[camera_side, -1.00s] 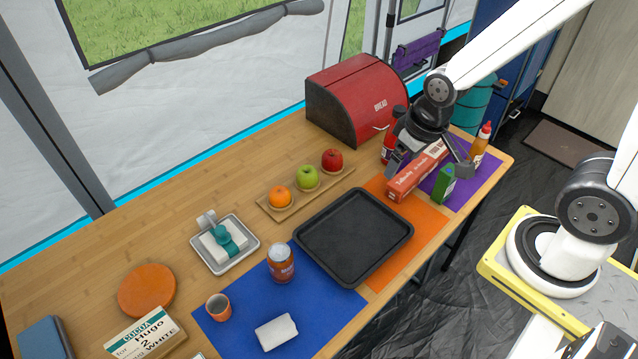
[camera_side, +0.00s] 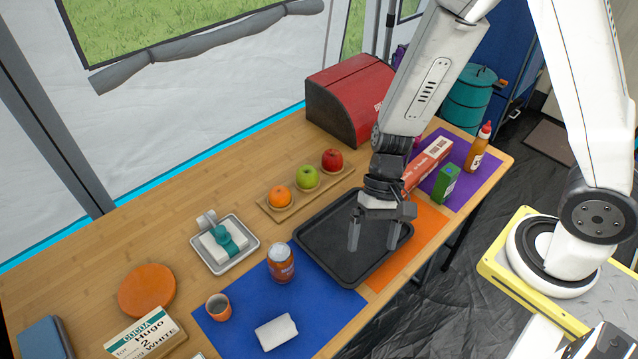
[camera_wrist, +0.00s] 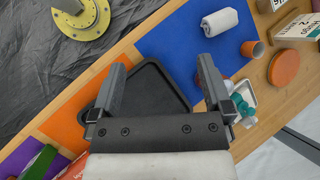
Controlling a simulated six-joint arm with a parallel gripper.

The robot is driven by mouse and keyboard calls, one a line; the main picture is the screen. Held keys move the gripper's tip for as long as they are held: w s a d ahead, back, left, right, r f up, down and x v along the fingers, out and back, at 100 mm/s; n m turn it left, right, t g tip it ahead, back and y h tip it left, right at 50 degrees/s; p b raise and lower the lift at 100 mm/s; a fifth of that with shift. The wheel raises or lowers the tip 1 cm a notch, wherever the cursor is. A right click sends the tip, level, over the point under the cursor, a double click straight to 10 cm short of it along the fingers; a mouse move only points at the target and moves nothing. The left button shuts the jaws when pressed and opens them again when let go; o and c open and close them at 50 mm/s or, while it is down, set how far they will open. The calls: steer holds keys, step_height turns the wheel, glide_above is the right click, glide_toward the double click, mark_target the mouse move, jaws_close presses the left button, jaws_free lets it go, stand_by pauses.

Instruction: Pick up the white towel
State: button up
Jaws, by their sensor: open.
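The white towel (camera_side: 277,332) is a small rolled bundle lying on the blue mat (camera_side: 325,313) near the table's front edge. It also shows in the wrist view (camera_wrist: 220,22), at the top right, beyond my fingertips. My gripper (camera_side: 374,247) is open and empty, pointing down over the black tray (camera_side: 312,254), up and to the right of the towel in the side view. In the wrist view both fingers (camera_wrist: 162,78) are spread apart, with the tray between and below them.
A jar (camera_side: 281,264) and an orange cup (camera_side: 218,307) stand near the towel on the blue mat. A fruit board (camera_side: 268,208), a bread box (camera_side: 345,98), a red carton (camera_side: 428,165), a green box (camera_side: 445,183) and a sauce bottle (camera_side: 477,148) stand farther off.

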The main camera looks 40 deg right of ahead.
steer(key=a+f+m+y, duration=0.6)
steer(key=a+f, duration=0.1)
steer(key=a, duration=0.4)
steer(key=m+t+y, duration=0.2)
steer(key=m+t, duration=0.5)
glide_toward(290, 323)
steer(key=x, duration=0.5)
steer(key=shift+a, duration=0.1)
steer(key=shift+w+d+f+t+h, duration=0.1)
steer(key=shift+d+f+t+h, duration=0.1)
steer(key=shift+f+t+h, duration=0.3)
steer(key=shift+a+f, duration=0.1)
steer(key=shift+x, duration=1.2)
